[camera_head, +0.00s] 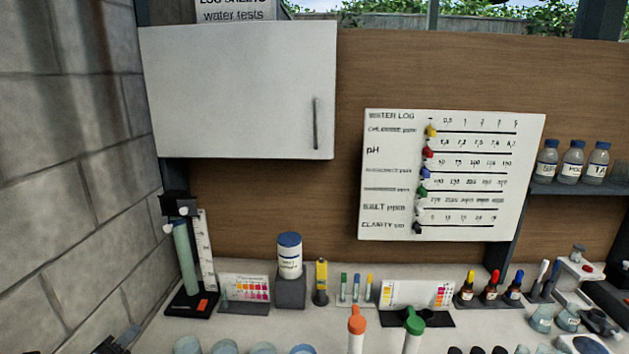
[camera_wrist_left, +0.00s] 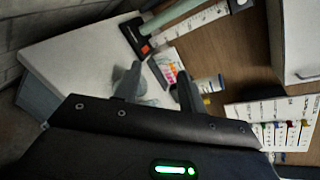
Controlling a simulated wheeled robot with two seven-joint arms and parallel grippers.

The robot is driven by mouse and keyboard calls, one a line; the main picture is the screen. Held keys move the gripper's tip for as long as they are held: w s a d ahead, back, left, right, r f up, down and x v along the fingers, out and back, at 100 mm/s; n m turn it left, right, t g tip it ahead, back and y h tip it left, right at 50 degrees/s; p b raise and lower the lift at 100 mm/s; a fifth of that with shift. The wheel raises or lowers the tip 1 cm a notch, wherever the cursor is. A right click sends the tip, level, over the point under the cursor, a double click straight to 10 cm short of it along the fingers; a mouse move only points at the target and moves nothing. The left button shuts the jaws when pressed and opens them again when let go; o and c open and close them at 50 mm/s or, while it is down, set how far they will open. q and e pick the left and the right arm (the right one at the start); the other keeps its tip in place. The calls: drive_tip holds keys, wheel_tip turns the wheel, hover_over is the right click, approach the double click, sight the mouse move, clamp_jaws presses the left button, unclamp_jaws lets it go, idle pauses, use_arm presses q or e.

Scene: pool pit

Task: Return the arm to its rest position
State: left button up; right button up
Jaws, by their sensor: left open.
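My left gripper (camera_head: 122,342) shows only in part at the bottom left corner of the head view, low beside the grey block wall. In the left wrist view my left gripper (camera_wrist_left: 157,88) has its two grey fingers apart with nothing between them. Beyond the fingers are the pale counter and a colour chart card (camera_wrist_left: 168,66). The rest of my left arm is outside the head view. I cannot make out my right gripper in either view.
A stand with a green tube (camera_head: 185,258) is at the counter's left end. A blue-lidded white jar (camera_head: 289,257), orange-capped bottle (camera_head: 357,330) and green-capped bottle (camera_head: 413,332) stand further right. A white cabinet (camera_head: 235,95) and water log board (camera_head: 450,175) hang above.

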use_arm(q)
drive_tip(key=s+d+f+n+g+h, duration=0.1)
drive_tip(key=s+d+f+n+g, duration=0.4)
drive_tip(key=s+d+f+n, duration=0.6)
drive_tip(key=s+d+f+n+g+h, duration=0.1)
drive_tip(key=s+d+f+n+g, duration=0.45)
drive_tip(key=s+f+n, duration=0.75)
wheel_tip(320, 180, down, 26)
drive_tip(key=w+m+g+b, duration=0.1)
drive_tip(key=w+b, duration=0.1)
drive_tip(key=s+a+f+g+b, duration=0.1)
drive_tip(key=s+a+f, duration=0.1)
drive_tip(key=s+f, duration=0.6)
drive_tip(key=s+a+f+b, duration=0.1)
drive_tip(key=s+a+f, duration=0.1)
drive_tip(key=s+f, duration=0.6)
wheel_tip(320, 180, down, 3)
drive_tip(key=shift+s+f+g, duration=0.15)
drive_tip(key=shift+s+g, duration=0.2)
drive_tip(key=shift+s, duration=0.05)
